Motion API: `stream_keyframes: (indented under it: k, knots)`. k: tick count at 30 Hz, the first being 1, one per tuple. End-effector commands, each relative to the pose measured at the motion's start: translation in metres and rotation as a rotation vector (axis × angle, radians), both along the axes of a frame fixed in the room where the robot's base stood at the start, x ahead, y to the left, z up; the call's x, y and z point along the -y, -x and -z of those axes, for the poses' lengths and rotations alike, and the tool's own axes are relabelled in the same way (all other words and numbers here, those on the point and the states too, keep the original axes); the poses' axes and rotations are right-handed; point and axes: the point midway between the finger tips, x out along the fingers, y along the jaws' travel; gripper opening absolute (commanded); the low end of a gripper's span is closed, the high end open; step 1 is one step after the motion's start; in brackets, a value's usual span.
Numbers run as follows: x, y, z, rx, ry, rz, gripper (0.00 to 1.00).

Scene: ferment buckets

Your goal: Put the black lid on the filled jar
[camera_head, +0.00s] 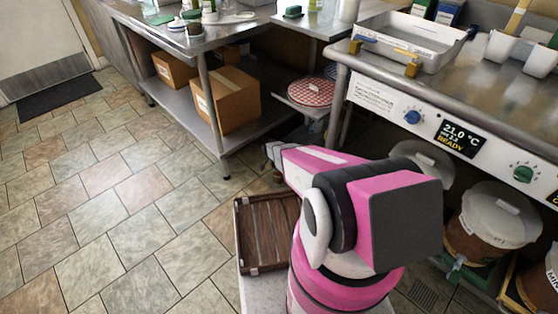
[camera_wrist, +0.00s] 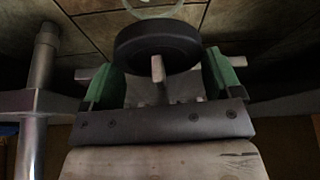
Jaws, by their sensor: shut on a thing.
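The black lid (camera_wrist: 157,50) is a thick round disc in the wrist view. It sits between the green finger pads of my gripper (camera_wrist: 163,72), which is shut on it. A pale curved glass-like rim (camera_wrist: 155,10) shows just beyond the lid at the top edge; I cannot tell what it belongs to. In the head view my gripper (camera_head: 270,152) is small and partly behind my pink arm, over the floor in front of the steel table. The lid is not clear there. I cannot tell which jar is the filled one.
A steel table (camera_head: 190,42) with small jars and dishes stands at the back left, cardboard boxes (camera_head: 226,98) on its lower shelf. A counter (camera_head: 450,75) with a white tray is right, lidded buckets (camera_head: 493,222) beneath. A wooden crate (camera_head: 265,232) is beside my arm. Left floor is clear.

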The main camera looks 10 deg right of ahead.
Motion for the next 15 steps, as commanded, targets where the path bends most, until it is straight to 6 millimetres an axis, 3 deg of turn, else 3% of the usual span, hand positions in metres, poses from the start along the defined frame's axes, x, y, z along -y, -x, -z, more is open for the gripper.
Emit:
stream_keyframes:
  k: [15]
  knots:
    - [0.000,-0.001,0.033,-0.001,0.000,0.000,0.63]
